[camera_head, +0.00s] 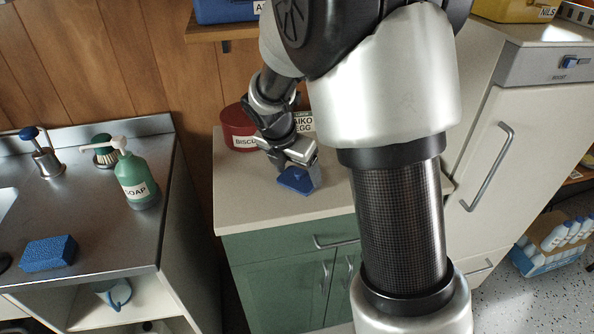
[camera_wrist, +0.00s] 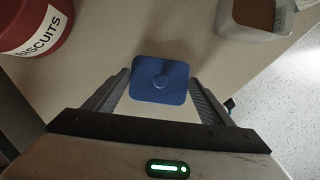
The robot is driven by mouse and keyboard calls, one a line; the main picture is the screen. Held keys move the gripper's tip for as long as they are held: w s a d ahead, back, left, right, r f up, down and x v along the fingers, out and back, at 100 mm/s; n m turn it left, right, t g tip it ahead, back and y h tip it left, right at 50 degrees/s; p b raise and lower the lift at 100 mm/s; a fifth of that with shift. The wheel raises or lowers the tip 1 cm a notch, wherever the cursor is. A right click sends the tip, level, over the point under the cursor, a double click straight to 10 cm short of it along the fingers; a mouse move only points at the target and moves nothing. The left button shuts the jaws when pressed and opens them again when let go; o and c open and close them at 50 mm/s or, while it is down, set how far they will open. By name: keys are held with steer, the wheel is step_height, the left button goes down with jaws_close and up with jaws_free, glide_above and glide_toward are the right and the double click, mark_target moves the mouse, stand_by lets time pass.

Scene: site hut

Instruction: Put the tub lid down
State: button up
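The tub lid is a blue rounded square with a small round knob; in the wrist view the tub lid (camera_wrist: 150,88) lies between my fingertips, its two side edges against them. My gripper (camera_wrist: 160,85) is shut on it across its width. In the head view the blue lid (camera_head: 297,181) shows under my gripper (camera_head: 290,165), over the worktop (camera_head: 250,200) near its middle. Any gap between lid and worktop cannot be told. An open pale tub (camera_wrist: 258,30) with brown contents stands at the top right of the wrist view.
A red tin marked BISCUITS (camera_head: 238,127) stands at the worktop's back left; it also shows in the wrist view (camera_wrist: 35,25). A label reading AIKO EGG (camera_head: 303,121) shows behind my gripper. The worktop's front left is clear. A sink unit with a soap bottle (camera_head: 135,178) is left.

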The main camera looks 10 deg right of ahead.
steer(key=o, duration=0.4)
steer(key=shift+r, duration=0.1)
steer(key=p+v, duration=0.3)
steer(key=v, duration=0.9)
steer(key=s+d+r+m+y, duration=0.1)
steer(key=s+r+m, duration=0.1)
steer(key=s+m, duration=0.5)
steer(key=s+d+r+m+t+y, duration=0.1)
steer(key=s+r+m, duration=0.2)
steer(key=s+m, duration=0.4)
steer(key=s+d+r+m+t+y, duration=0.1)
steer(key=s+r+m, duration=0.1)
steer(key=s+m, duration=0.5)
steer(key=shift+s+d+r+m, duration=0.1)
steer(key=shift+d+r+m, duration=0.05)
steer(key=shift+m, duration=0.85)
steer(key=shift+s+d+r+m, duration=0.1)
steer(key=shift+m, duration=0.9)
steer(key=shift+d+r+m, duration=0.15)
steer(key=shift+m, duration=0.85)
